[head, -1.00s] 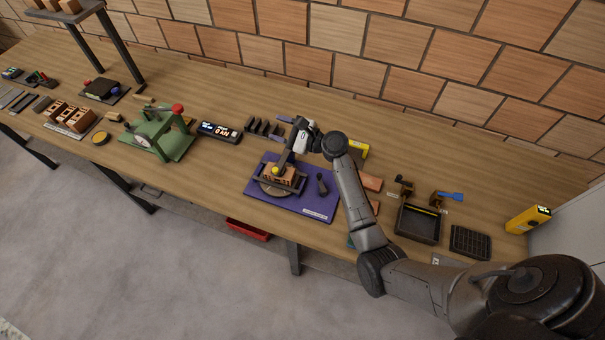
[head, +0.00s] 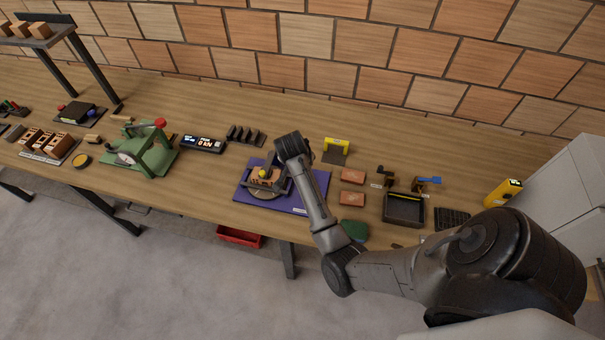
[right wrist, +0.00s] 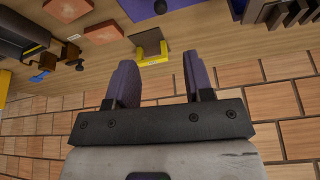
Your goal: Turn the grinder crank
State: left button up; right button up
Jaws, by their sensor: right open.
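The grinder appears to be the unit on the purple base (head: 243,196), with a round plate holding a brick-like block (head: 258,183) in a dark frame. A yellow ball knob (head: 263,173), probably the crank's, sits over the block. My right arm ends just behind and right of the knob, apart from it, and its wrist covers the gripper in the head view. In the right wrist view my right gripper (right wrist: 158,82) has its fingers apart with nothing between them. A corner of the purple base (right wrist: 145,8) shows at that view's top edge. My left gripper is out of view.
A green press-like device (head: 150,155) with a red knob stands left, beside a display (head: 203,145). A yellow bracket (head: 337,145) stands behind the purple base; it shows beyond my fingers in the wrist view (right wrist: 150,57). Orange tiles (head: 352,176) and a dark tray (head: 404,209) lie right.

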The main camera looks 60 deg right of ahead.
jog(key=shift+n, duration=0.3)
jog(key=x, duration=1.2)
jog(key=shift+w+a+b, duration=0.1)
jog(key=shift+a+b, duration=0.05)
jog(key=shift+b, duration=0.2)
jog(key=shift+x, duration=0.95)
